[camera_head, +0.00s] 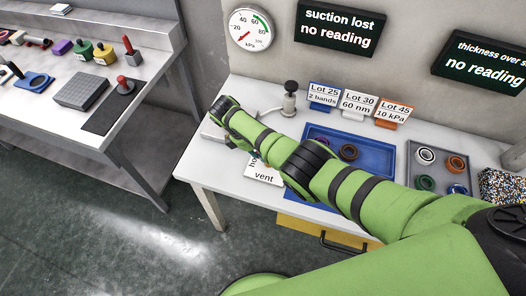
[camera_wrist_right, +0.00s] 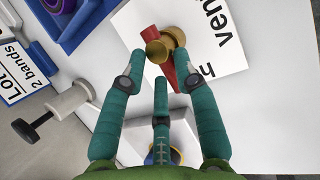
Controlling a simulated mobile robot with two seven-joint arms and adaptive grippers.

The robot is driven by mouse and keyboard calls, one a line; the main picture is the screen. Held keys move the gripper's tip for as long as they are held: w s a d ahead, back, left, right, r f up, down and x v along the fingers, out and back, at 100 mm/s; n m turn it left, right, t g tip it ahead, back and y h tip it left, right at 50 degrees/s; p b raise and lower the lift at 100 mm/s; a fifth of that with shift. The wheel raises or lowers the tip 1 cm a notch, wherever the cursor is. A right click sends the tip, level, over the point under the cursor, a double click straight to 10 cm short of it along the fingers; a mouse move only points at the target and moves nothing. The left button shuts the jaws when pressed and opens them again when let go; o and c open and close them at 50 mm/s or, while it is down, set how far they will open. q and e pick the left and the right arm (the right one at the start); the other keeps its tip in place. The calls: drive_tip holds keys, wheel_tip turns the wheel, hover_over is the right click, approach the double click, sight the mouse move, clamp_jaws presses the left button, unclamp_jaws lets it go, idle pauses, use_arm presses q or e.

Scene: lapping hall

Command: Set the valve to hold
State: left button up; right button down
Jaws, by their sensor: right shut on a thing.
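The valve has a brass body (camera_wrist_right: 158,50) and a red handle (camera_wrist_right: 168,72) in the right wrist view. It stands by a white card (camera_wrist_right: 222,45) that reads "vent" and a partly hidden word starting with "h". My right gripper (camera_wrist_right: 160,63) has its teal fingers around the valve, shut on the red handle, one red end lying near the "h". My left gripper is in neither view.
Lot cards (camera_head: 359,103), a blue tray (camera_head: 378,158) with rings and a grey tray (camera_head: 418,161) stand behind my arm.

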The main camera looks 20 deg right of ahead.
drive_tip(key=shift+s+a+f, duration=0.25)
drive_tip(key=shift+f, duration=0.05)
drive_tip(key=c, duration=1.1)
unclamp_jaws()
drive_tip(key=shift+o, duration=0.3)
drive_tip(key=shift+w, duration=0.1)
drive_tip(key=shift+r, duration=0.15)
drive_tip(key=shift+w, duration=0.1)
drive_tip(key=v, duration=1.2)
drive_tip(key=shift+w+d, duration=0.1)
